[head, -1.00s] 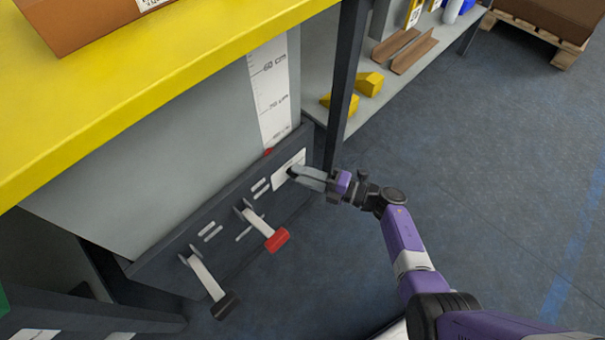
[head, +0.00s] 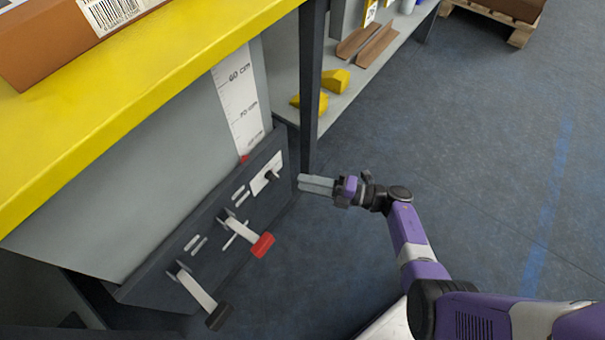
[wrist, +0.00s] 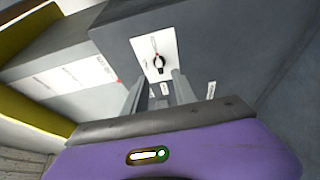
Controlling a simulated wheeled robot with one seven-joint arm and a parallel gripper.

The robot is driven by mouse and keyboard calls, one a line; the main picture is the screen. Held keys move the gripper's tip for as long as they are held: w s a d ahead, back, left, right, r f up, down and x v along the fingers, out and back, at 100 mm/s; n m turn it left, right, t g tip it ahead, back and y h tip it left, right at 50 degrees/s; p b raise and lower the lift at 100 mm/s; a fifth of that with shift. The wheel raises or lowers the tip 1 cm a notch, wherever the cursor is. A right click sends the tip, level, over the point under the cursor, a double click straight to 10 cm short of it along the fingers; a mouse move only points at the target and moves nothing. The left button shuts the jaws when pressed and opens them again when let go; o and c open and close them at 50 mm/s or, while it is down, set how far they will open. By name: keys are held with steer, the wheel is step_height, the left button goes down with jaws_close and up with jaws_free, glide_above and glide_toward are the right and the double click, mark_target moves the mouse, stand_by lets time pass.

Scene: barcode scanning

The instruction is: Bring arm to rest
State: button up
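My gripper (head: 301,184) is at the end of my purple and grey arm, to the right of the dark control panel (head: 150,292). In the wrist view its two fingers (wrist: 157,80) stand apart with nothing held between them. A black knob (head: 273,176) on a white plate is at the panel's right end, clear of my fingertips. The knob also shows ahead of the fingers in the wrist view (wrist: 159,63). My arm is bent and reaches in from the lower right of the head view.
A lever with a red end (head: 262,245) and one with a black end (head: 219,316) stick out of the panel. A yellow-edged shelf (head: 150,85) bears a cardboard box (head: 60,50). A dark post (head: 311,90) stands behind my gripper.

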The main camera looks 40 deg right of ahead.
steer(key=w+d+r+m+t+h, duration=0.4)
steer(key=d+r+m+t+h, duration=0.15)
steer(key=d+r, duration=0.2)
steer(key=s+d+r+m+t+h, duration=0.1)
steer(key=s+r+m+t+h, duration=0.1)
steer(key=s+r+m+h, duration=0.4)
steer(key=s+a+r+m+g, duration=0.25)
steer(key=s+a+m, duration=0.25)
steer(key=s, duration=0.4)
steer(key=s+a+r+m+g, duration=0.2)
steer(key=s+a+r+m, duration=0.25)
steer(key=s, duration=0.45)
steer(key=s+a+r+m+g, duration=0.25)
steer(key=s+a+m, duration=0.25)
steer(key=s, duration=0.4)
step_height(320, 180, up, 34)
steer(key=p, duration=3.4)
steer(key=shift+s+t, duration=0.15)
steer(key=shift+t, duration=0.2)
